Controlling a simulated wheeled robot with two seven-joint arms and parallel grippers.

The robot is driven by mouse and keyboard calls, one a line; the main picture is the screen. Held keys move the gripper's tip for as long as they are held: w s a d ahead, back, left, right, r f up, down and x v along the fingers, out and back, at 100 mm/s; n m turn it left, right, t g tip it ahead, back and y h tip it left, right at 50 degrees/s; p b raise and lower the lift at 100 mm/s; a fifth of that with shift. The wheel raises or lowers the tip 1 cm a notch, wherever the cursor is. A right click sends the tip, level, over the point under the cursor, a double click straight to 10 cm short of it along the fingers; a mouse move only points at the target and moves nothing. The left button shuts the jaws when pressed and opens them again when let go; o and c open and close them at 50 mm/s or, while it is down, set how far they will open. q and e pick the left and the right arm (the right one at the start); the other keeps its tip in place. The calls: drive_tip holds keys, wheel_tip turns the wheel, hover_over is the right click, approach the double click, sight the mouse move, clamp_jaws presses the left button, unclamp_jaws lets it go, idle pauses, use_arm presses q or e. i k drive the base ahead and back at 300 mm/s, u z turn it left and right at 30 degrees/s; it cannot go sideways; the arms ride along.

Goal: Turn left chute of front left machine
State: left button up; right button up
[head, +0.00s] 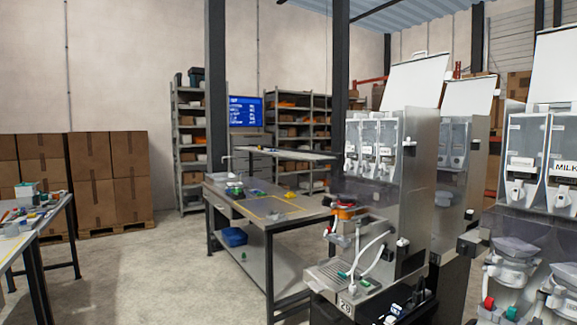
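A steel dispenser machine (415,170) stands right of centre with its white lid (415,80) raised. It is the leftmost of the nearer machines. Clear canisters (368,133) sit side by side at its upper front, with small white chutes (352,150) under them. The chutes are too small to tell which way each one points. A white hose (372,250) and a drip grid (330,275) show lower on this machine. Neither of my grippers is in the head view.
A larger machine with a MILK label (567,169) stands close at the right edge. Another machine with a raised lid (468,97) stands behind. A steel workbench (265,208) is left of the front machine. A cluttered table (22,240) stands at far left. The floor (150,280) between is clear.

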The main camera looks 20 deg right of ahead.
sight(349, 165)
drive_tip(key=u, duration=0.15)
drive_tip(key=i, duration=0.8)
drive_tip(key=z, duration=0.75)
drive_tip(key=i, duration=0.65)
drive_tip(key=z, duration=0.65)
